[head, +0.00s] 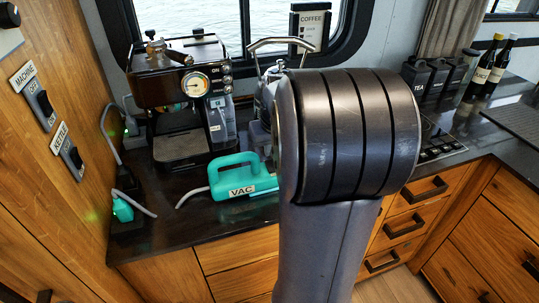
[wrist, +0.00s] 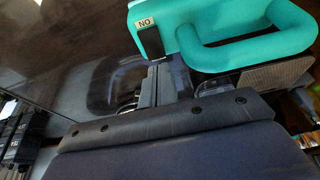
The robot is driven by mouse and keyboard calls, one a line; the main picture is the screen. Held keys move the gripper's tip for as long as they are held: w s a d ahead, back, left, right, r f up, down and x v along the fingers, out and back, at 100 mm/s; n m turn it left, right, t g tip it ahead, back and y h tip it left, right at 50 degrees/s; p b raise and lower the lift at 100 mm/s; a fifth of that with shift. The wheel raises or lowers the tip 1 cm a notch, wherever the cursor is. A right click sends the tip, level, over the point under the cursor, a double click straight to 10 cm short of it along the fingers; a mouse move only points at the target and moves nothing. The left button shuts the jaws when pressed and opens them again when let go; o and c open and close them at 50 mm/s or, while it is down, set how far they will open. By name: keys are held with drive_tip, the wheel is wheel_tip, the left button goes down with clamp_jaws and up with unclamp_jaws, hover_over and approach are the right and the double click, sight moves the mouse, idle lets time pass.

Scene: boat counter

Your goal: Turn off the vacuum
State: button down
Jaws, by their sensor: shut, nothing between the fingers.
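The teal vacuum (head: 243,178), labelled VAC, lies on the dark counter in front of the coffee machine. My own arm covers its right part in the head view. In the wrist view, the vacuum's teal body and loop handle (wrist: 250,40) fill the top right. A black switch (wrist: 151,43) sits on its body beside a small label that looks like ON upside down. My gripper (wrist: 158,78) is shut and empty, with its fingertips close to the switch side of the vacuum. I cannot tell whether they touch it. My gripper is hidden in the head view.
A coffee machine (head: 183,95) stands behind the vacuum, with a kettle-like metal item partly hidden by my arm. Wall switches labelled MACHINE (head: 40,105) and KETTLE (head: 67,152) are at left. Green plugs and cords lie at the counter's left. Canisters and bottles (head: 490,65) stand at right.

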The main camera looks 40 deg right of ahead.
sight(270, 167)
drive_tip(key=shift+s+x, duration=0.15)
drive_tip(key=shift+x, duration=0.6)
drive_tip(key=shift+s+x, duration=0.15)
drive_tip(key=shift+x, duration=0.55)
drive_tip(key=shift+f, duration=0.15)
drive_tip(key=shift+w+f, duration=0.1)
drive_tip(key=shift+f, duration=0.15)
drive_tip(key=shift+a, duration=0.1)
drive_tip(key=shift+s+a+f, duration=0.1)
drive_tip(key=shift+s+a, duration=0.1)
drive_tip(key=shift+s, duration=0.65)
